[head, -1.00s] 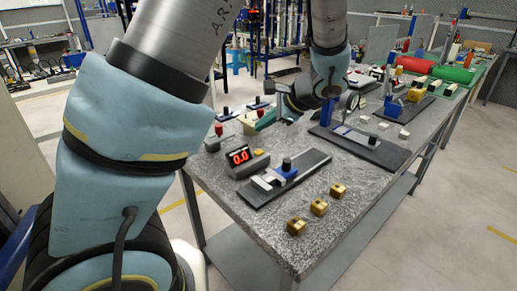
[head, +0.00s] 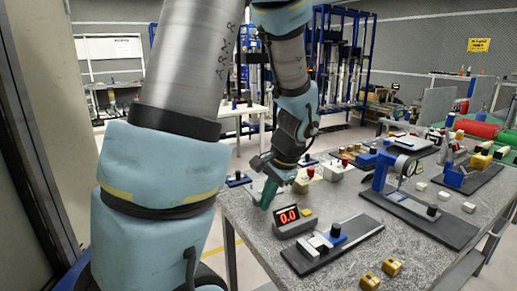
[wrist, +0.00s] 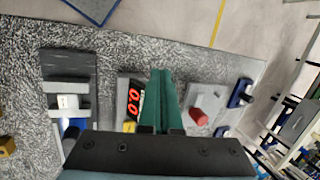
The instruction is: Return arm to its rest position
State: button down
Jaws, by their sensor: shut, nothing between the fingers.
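My gripper (head: 266,200) hangs above the left end of the grey speckled bench (head: 240,220), its green fingers pointing down beside the display box. In the wrist view my gripper (wrist: 158,85) has its two green fingers together with nothing between them. My arm rises from the lower left of the head view and bends down to the gripper.
A display box (head: 291,222) reading 0.0 is close right of the fingers. A slide fixture (head: 332,246), brass blocks (head: 381,274), a dial gauge stand (head: 388,176) and a red-knobbed box (head: 304,182) stand on the bench. Floor shows left of the bench.

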jog(key=s+a+r+n+h, duration=0.1)
jog(key=s+a+n+h, duration=0.2)
jog(key=a+n, duration=0.6)
jog(key=shift+s+n, duration=0.3)
jog(key=shift+s, duration=1.05)
